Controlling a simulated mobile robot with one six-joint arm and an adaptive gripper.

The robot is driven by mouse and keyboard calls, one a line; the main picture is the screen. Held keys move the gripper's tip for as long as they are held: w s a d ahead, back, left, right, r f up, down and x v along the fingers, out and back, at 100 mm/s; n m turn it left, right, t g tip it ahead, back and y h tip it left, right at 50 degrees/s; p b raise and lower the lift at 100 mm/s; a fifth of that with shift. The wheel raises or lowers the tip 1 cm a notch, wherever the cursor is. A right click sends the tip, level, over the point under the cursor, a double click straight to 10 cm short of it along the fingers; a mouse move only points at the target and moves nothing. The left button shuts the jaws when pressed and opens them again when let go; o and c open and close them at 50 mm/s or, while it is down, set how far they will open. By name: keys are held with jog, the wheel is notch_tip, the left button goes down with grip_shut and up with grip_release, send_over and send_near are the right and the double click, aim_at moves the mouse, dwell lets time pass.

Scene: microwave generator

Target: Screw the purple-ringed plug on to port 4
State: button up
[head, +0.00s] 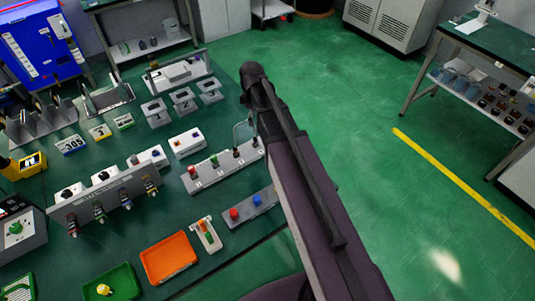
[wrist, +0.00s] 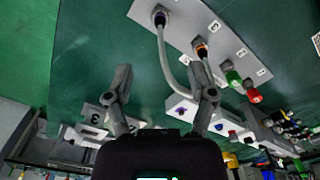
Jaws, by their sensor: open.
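The purple-ringed plug (wrist: 160,17) sits at the end port of a light grey port strip (wrist: 215,28), at the top of the wrist view. A grey cable (wrist: 166,65) runs from it and appears to loop to an orange-ringed plug (wrist: 201,48) at the neighbouring port. I cannot tell how firmly the purple-ringed plug is seated. The strip (head: 222,168) also shows in the head view, its far end close to my arm. My gripper (wrist: 160,69) is open and apart from the plug. The cable passes between its fingers in the picture. My arm hides the gripper in the head view.
A green cap (wrist: 234,78) and a red cap (wrist: 252,93) stand on the same strip. A bracket with several connectors (head: 105,203), an orange tray (head: 169,257) and a green tray (head: 112,284) lie to the left. Open floor (head: 370,130) lies right of the bench.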

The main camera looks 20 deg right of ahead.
jog(key=s+f+m+b, duration=0.2)
jog(key=s+m, duration=0.3)
jog(key=s, duration=0.3)
jog(key=s+f+m+b, duration=0.2)
jog(key=s+m+b, duration=0.1)
jog(key=s+m, duration=0.3)
jog(key=shift+s+d+f, duration=0.15)
jog(key=shift+s+f, duration=0.05)
jog(key=shift+s, duration=0.9)
jog(key=shift+c, duration=0.2)
